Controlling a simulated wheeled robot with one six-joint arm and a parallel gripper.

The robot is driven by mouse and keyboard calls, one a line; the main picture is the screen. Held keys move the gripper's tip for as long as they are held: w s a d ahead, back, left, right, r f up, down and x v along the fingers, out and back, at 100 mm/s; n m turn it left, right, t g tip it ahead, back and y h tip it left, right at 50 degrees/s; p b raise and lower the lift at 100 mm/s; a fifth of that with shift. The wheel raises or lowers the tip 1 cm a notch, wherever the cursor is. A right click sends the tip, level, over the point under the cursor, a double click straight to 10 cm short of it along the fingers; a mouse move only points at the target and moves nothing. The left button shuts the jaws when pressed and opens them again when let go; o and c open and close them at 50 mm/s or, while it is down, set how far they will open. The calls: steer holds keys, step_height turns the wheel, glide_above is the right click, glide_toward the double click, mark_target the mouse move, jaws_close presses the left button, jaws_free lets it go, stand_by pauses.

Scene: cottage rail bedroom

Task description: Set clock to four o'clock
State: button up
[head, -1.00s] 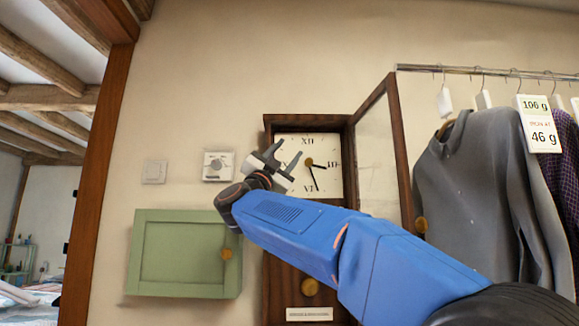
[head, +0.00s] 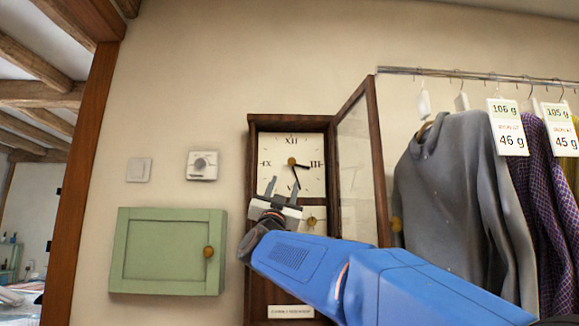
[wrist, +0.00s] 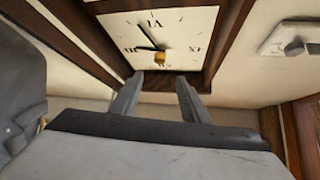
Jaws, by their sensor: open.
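The wall clock has a cream square face (head: 278,147) in a dark wooden case (head: 252,140); its glazed door (head: 354,150) stands open to the right. The short dark hand points close to III. The long hand points down, slightly right of VI. A brass hub (head: 292,161) sits at the centre. My gripper (head: 287,188) is open and empty, with its fingers pointing up over the lower left of the face. In the wrist view, the gripper (wrist: 159,82) shows both fingers apart below the face and its brass hub (wrist: 160,57); contact cannot be told.
A green cupboard (head: 165,250) with a brass knob hangs at left, below a white thermostat (head: 202,166) and a switch (head: 138,170). A rail with hanging clothes (head: 455,190) stands right of the open clock door. A small brass knob (head: 312,222) shows below the face.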

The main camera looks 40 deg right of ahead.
mark_target(291, 163)
steer(key=x, duration=1.3)
steer(key=shift+w+d+r, duration=0.15)
steer(key=c, duration=1.1)
